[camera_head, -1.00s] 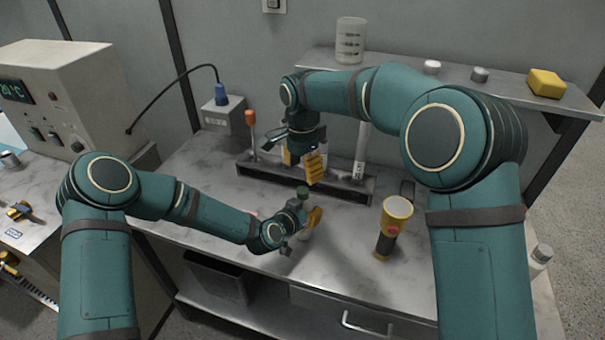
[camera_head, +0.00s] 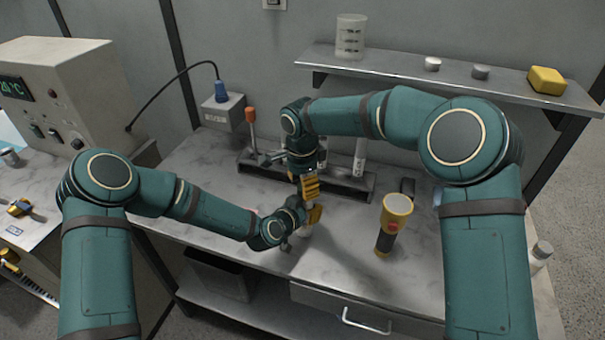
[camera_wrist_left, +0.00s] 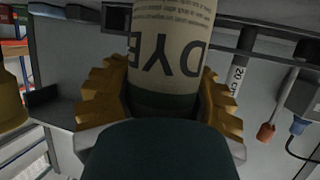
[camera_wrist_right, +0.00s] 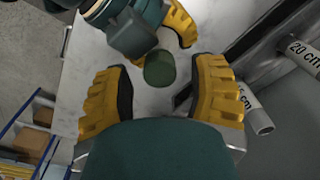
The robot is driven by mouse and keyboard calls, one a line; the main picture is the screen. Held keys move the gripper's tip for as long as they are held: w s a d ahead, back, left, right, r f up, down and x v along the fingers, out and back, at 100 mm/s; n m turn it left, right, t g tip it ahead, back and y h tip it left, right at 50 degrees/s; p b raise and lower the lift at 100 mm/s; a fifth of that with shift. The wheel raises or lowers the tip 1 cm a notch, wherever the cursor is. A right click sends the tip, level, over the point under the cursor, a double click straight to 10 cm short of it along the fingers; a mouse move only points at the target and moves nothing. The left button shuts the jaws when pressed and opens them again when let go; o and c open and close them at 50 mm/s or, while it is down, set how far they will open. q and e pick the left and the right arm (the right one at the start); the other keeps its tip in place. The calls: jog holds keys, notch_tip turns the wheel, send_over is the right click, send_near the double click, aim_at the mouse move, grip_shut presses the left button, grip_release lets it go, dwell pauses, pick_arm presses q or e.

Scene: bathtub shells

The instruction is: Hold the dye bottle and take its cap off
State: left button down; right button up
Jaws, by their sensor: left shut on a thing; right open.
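The dye bottle (camera_wrist_left: 172,45) has a cream label reading DYE and a dark green lower band, and fills the middle of the left wrist view. My left gripper (camera_wrist_left: 160,100) is shut on it, with ribbed yellow fingers on both sides; the left gripper also shows in the head view (camera_head: 304,216). The round green cap (camera_wrist_right: 160,68) shows from above in the right wrist view. In the head view the right gripper (camera_head: 309,187) hides the cap.
A yellow and black flashlight (camera_head: 394,225) stands right of the grippers. A dark rack (camera_head: 345,185) with upright tools stands behind them. A shelf (camera_head: 420,68) above holds a beaker, small caps and a yellow block.

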jog(key=shift+f, duration=0.35)
grip_shut()
jog(key=n, duration=0.4)
jog(key=shift+n, duration=0.4)
jog(key=n, duration=0.5)
jog(key=shift+c, duration=0.5)
grip_release()
